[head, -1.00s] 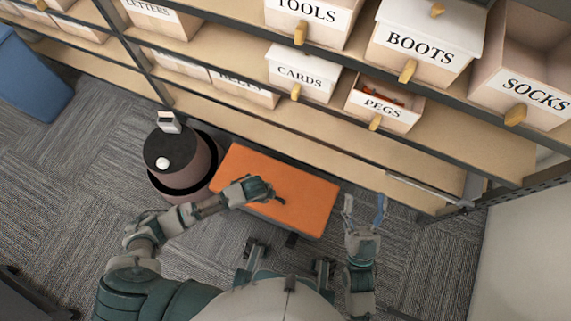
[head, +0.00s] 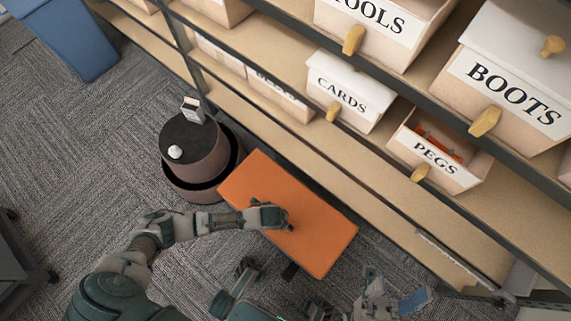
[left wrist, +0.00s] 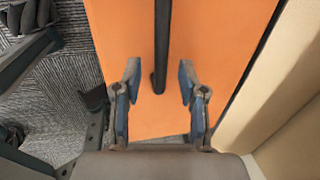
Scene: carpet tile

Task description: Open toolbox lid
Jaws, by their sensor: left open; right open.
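The toolbox, with a flat orange lid (head: 315,236), sits on the carpet beside the shelf. In the left wrist view the orange lid (left wrist: 118,35) fills the middle, and a dark bar handle (left wrist: 161,40) runs along it. My left gripper (head: 288,220) is over the lid in the head view. In the left wrist view my left gripper (left wrist: 159,70) is open, with one finger on each side of the bar's near end. I cannot tell if the fingers touch the lid. My right gripper (head: 398,298) is open and empty, right of the toolbox.
A blue bin (head: 68,40) is at the far left.

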